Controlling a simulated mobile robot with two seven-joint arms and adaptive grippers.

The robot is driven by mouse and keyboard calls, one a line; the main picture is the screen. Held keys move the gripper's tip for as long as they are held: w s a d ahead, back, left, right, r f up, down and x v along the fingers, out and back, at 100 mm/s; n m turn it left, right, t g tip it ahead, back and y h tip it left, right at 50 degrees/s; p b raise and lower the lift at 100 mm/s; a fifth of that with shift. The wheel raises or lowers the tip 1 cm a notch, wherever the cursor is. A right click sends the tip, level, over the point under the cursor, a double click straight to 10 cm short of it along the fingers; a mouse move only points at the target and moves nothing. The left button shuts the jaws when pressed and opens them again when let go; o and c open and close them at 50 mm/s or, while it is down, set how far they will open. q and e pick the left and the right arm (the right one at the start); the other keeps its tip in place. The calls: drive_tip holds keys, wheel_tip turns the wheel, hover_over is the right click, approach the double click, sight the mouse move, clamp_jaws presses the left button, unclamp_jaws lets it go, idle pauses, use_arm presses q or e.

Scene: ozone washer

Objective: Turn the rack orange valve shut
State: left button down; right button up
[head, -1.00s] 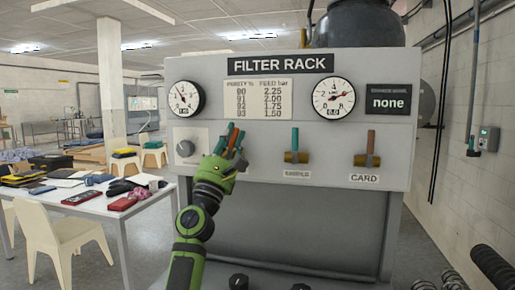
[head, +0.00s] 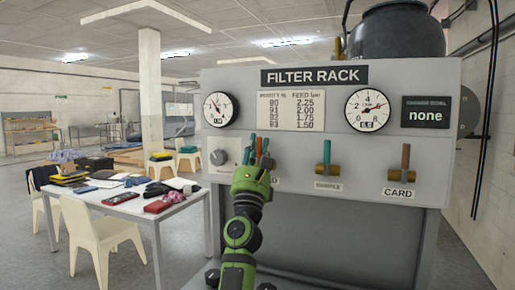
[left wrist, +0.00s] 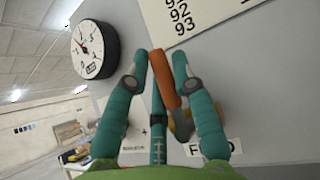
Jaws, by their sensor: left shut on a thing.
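The orange valve handle (left wrist: 163,80) stands out from the grey filter rack panel (head: 232,88), above a label partly hidden by my finger. In the left wrist view it lies between the two teal fingers of my left gripper (left wrist: 161,66), leaning slightly left at its top. Part of a brass valve body (left wrist: 183,124) shows beneath it. In the head view my left gripper (head: 259,150) is shut on this handle, which points roughly upward; the fingers hide much of it and its base. My right gripper is not in view.
A teal-handled valve (head: 327,152) and the brownish-orange CARD valve (head: 405,157) stand to the right. Gauges (head: 221,109) sit above. A cluttered table (head: 130,208) and chair (head: 95,228) stand left.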

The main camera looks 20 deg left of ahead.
use_arm(q)
drive_tip(key=shift+s+r, duration=0.2)
drive_tip(key=shift+r, duration=0.15)
drive_tip(key=c, duration=1)
unclamp_jaws()
drive_tip(key=shift+w, duration=0.1)
drive_tip(key=shift+f, duration=0.15)
drive_tip(key=shift+w, duration=0.1)
drive_tip(key=shift+f, duration=0.1)
drive_tip(key=v, duration=1.2)
